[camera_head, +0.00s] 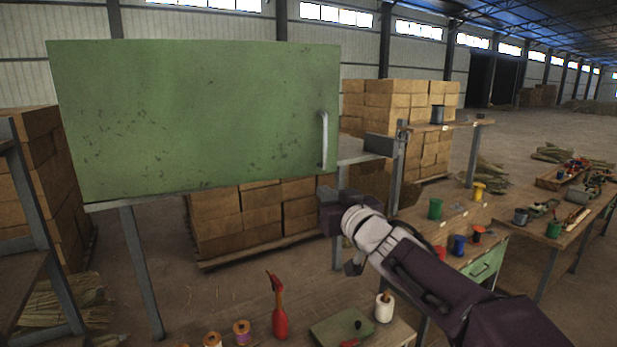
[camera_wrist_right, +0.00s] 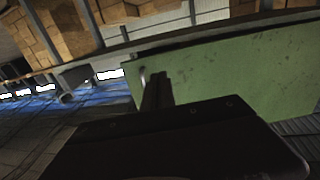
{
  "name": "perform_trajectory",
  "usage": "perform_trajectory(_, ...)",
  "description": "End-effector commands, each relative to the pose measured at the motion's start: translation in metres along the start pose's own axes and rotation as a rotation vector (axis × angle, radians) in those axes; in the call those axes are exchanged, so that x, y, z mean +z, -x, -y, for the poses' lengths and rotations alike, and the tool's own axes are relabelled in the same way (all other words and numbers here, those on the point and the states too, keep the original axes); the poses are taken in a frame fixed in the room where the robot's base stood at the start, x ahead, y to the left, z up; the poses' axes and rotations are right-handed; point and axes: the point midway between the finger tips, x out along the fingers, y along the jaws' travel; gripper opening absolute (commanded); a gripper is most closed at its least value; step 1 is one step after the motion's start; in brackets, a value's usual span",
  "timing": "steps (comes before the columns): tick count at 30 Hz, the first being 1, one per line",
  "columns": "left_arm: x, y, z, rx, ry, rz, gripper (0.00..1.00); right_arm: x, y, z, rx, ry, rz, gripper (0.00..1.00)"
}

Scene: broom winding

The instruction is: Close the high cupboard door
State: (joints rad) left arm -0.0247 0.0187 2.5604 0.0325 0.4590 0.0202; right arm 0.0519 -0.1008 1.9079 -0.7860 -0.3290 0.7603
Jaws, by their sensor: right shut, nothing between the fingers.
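The high cupboard door (camera_head: 195,115) is a scuffed green panel facing me at the upper left of the head view. Its upright metal handle (camera_head: 323,140) is near the right edge. The green door also shows at the right of the wrist view (camera_wrist_right: 230,75). My right gripper (camera_head: 328,195) is just below the door's lower right corner, under the handle. In the wrist view its dark fingers (camera_wrist_right: 156,88) are shut and empty, overlapping the door's edge. I cannot tell whether they touch it, or whether the door is fully closed. My left gripper is out of view.
A workbench below holds a red bottle (camera_head: 279,311), a white pot (camera_head: 384,307) and several spools. A grey post (camera_head: 398,165) and a small shelf (camera_head: 440,126) stand right of the door. Stacked boxes (camera_head: 245,220) stand behind.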

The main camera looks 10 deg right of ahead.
Motion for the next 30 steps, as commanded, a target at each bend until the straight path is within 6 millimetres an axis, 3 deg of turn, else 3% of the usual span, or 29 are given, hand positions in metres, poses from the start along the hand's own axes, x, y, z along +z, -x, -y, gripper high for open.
perform_trajectory(9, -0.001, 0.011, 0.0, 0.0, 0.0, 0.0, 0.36, -0.001, -0.07, 0.0, 0.0, 0.0, 0.003, 0.0)
perform_trajectory(15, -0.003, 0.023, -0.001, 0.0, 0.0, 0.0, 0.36, -0.002, -0.106, 0.0, -0.001, 0.001, 0.002, 0.0)
perform_trajectory(21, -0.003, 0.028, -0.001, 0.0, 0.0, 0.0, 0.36, -0.001, -0.123, 0.0, 0.0, 0.002, 0.001, 0.0)
perform_trajectory(30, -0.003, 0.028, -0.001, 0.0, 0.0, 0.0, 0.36, 0.001, -0.124, -0.001, 0.001, 0.002, 0.001, 0.0)
